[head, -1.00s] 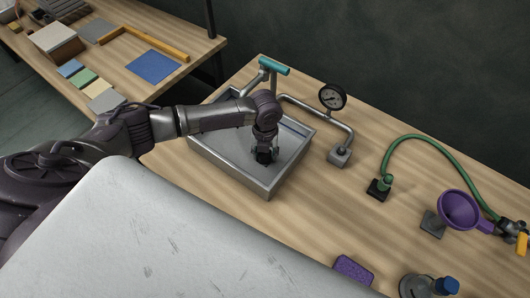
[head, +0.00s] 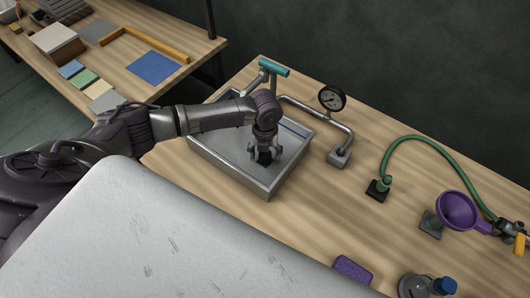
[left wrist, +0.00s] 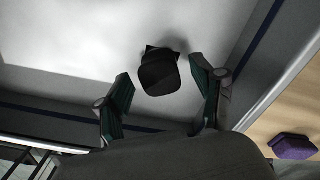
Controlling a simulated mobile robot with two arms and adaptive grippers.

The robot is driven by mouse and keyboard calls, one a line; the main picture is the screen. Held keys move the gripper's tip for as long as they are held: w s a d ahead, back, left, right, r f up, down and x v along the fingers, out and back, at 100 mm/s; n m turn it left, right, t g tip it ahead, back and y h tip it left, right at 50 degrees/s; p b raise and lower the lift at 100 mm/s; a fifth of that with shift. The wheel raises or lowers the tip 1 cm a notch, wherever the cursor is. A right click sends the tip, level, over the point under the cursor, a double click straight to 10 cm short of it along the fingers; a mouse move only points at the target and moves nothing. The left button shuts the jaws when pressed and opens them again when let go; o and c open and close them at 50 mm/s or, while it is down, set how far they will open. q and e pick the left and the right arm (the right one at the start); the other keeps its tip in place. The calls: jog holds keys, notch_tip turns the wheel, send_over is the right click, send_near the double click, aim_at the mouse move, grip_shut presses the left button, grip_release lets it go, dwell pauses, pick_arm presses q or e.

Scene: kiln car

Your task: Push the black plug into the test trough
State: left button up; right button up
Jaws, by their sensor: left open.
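The test trough (head: 232,172) is a shallow grey metal tray on the wooden bench. The black plug (left wrist: 160,74) is inside it, at the trough floor, and shows as a dark patch below my left gripper in the head view (head: 264,157). My left gripper (left wrist: 163,97) is open, with its two green-padded fingers on either side of the plug and a visible gap to each. In the head view this gripper (head: 265,156) points down into the trough. How deep the plug sits cannot be told. My right gripper is not in view.
A teal-handled pump (head: 272,68) and a pressure gauge (head: 332,98) on a pipe stand behind the trough. A green hose (head: 410,140), purple funnel (head: 456,210) and purple sponge (head: 353,269) lie to the right. Bench between trough and funnel is mostly clear.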

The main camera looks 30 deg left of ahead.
pick_arm(q)
jog(key=shift+r+p, duration=3.25)
jog(key=shift+r, duration=0.4)
jog(key=shift+r, duration=0.1)
notch_tip(320, 180, up, 12)
